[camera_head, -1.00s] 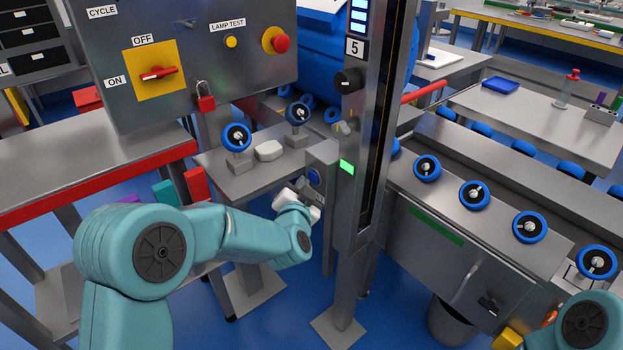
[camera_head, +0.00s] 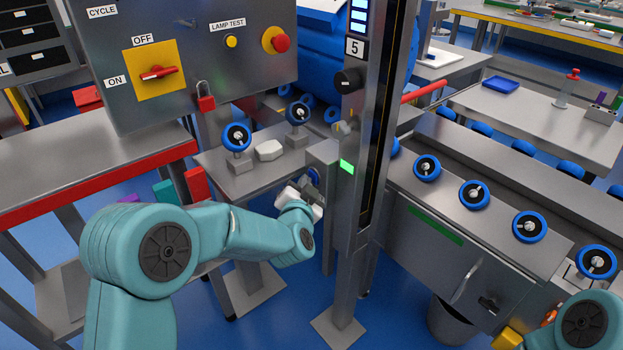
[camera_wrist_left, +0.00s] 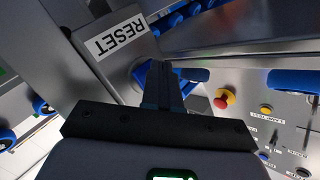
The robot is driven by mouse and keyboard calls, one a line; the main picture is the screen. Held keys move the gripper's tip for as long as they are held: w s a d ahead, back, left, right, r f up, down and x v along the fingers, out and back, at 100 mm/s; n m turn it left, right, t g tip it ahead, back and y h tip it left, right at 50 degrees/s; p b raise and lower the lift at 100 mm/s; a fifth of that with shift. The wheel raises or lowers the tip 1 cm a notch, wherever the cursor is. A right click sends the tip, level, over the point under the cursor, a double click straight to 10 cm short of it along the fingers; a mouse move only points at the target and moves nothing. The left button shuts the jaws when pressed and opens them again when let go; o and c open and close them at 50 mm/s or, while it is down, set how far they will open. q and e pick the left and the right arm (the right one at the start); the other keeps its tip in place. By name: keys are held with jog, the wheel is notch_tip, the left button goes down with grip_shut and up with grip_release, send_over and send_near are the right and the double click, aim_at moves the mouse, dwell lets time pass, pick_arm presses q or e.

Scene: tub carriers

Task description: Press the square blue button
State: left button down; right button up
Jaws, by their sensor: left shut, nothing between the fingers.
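A blue button (camera_head: 313,175) is on the side of a small grey box on the steel post. My left gripper partly hides it, and I cannot make out its full shape. In the left wrist view a RESET label (camera_wrist_left: 121,34) is on a grey face, and a bit of blue (camera_wrist_left: 140,74) shows beside the fingers. My left gripper (camera_head: 312,191) is shut and empty, right in front of the button. Its closed fingers (camera_wrist_left: 160,80) show in the wrist view; I cannot tell whether they touch the button. My right gripper is out of view.
The post (camera_head: 354,200) carries a black knob (camera_head: 347,80) and a green light (camera_head: 346,166). Blue handwheels (camera_head: 427,167) line the bench at right. A small table (camera_head: 225,180) stands behind my gripper.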

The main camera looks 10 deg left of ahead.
pick_arm(q)
jog(key=shift+s+a, duration=0.2)
jog(key=shift+s, duration=0.05)
jog(key=s+a+b, duration=0.1)
jog(key=s+a, duration=0.1)
jog(key=s+a+b, duration=0.1)
jog(key=s, duration=0.1)
jog(key=shift+s+a, duration=0.35)
jog(key=shift+a, duration=0.1)
dwell(0.7)
